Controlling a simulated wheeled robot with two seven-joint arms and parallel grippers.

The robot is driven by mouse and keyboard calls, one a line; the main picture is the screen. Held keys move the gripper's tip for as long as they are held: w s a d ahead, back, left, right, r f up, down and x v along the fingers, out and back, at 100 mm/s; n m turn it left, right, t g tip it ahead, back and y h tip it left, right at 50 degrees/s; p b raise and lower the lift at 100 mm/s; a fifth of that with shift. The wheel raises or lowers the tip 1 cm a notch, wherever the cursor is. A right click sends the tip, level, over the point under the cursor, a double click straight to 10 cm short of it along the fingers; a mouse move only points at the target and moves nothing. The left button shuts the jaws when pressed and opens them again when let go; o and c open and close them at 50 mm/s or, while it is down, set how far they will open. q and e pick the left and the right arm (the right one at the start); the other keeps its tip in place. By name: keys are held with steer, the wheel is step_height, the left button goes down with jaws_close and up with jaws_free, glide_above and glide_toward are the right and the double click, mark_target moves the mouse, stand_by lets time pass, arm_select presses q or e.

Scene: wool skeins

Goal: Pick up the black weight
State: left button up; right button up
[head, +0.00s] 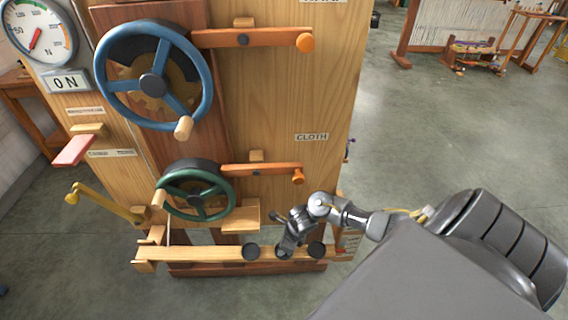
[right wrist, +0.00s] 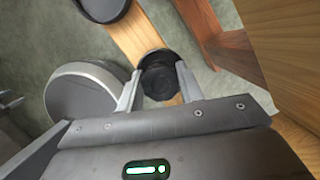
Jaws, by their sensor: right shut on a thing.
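A black round weight (right wrist: 159,75) sits between the two fingers of my right gripper (right wrist: 160,88) in the right wrist view. The fingers are shut on its sides. In the head view my right gripper (head: 284,251) reaches down to the wooden beam (head: 205,254) at the bottom of the machine and largely hides the held weight. I cannot tell whether the weight still touches the beam. Two other black weights show on the beam, one to the left (head: 252,251) and one to the right (head: 316,250) of the gripper. My left gripper is not in view.
The wooden machine stands behind the beam, with a blue handwheel (head: 153,83), a green handwheel (head: 196,191) and orange-tipped levers (head: 262,169). A small wooden block (head: 241,216) juts out just above the beam.

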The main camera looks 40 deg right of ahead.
steer(key=shift+c, duration=1.2)
